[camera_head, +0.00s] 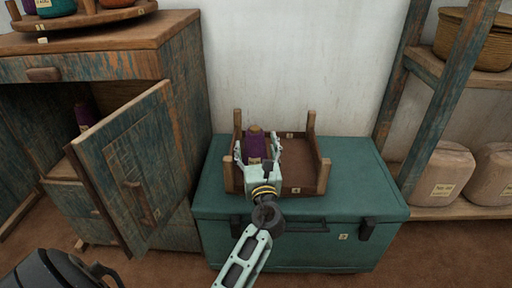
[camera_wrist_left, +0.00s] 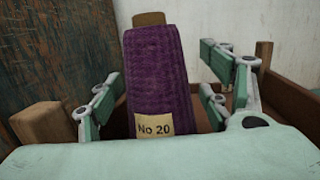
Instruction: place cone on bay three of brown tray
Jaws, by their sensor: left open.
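A purple yarn cone (camera_head: 256,143) with a tan tip stands upright in the left part of the brown tray (camera_head: 322,172). In the left wrist view the cone (camera_wrist_left: 155,75) fills the middle and bears a "No 20" label. My left gripper (camera_head: 258,150) is open, with one finger on each side of the cone. In the left wrist view gaps show between the cone and the fingers. The gripper hides the cone's foot and that part of the tray floor. The right part of the tray is empty. My right gripper is out of view.
The tray sits on a green chest (camera_head: 225,205), with wooden posts at its corners. A worn cabinet (camera_head: 180,75) stands left with its door (camera_head: 130,170) swung open and another purple cone (camera_head: 84,117) inside. A shelf (camera_head: 462,208) with wrapped bundles stands right.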

